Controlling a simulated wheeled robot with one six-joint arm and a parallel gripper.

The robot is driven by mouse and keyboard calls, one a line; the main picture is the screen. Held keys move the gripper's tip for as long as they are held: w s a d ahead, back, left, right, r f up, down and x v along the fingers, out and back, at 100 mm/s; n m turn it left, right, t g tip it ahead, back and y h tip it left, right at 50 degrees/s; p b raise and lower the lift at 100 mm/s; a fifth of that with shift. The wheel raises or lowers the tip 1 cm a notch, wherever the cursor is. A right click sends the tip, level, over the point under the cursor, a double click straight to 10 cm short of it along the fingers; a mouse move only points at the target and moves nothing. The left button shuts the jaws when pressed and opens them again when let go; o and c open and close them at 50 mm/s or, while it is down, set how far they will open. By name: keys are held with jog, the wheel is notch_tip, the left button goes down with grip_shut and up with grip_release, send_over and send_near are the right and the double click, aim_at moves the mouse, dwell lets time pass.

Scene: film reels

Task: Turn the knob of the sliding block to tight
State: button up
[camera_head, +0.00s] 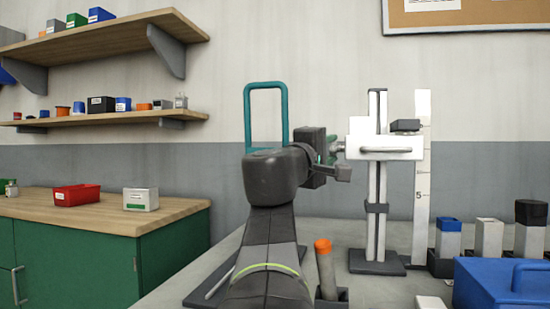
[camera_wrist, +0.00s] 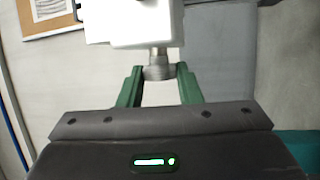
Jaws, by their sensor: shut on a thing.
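The sliding block (camera_head: 386,138) is a white block on an upright white post (camera_head: 377,220) with a dark base. In the wrist view the block (camera_wrist: 135,22) fills the top middle. Its knob (camera_wrist: 159,70) is a small grey ribbed cylinder on a short stem, facing my gripper. My gripper (camera_wrist: 160,77) has green fingers, one on each side of the knob, and is shut on it. In the head view my gripper (camera_head: 334,149) reaches the block's left side, and my wrist hides part of it. The knob's marking cannot be read.
A white scale (camera_head: 422,170) stands right of the post. A teal frame (camera_head: 247,120) rises behind my arm. An orange-topped cylinder (camera_head: 325,270) stands in front of the post. Several capped blocks (camera_head: 489,238) and a blue bin (camera_head: 490,285) are at the right.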

dwell(0.5)
jog(key=o, duration=1)
jog(key=shift+c, duration=0.2)
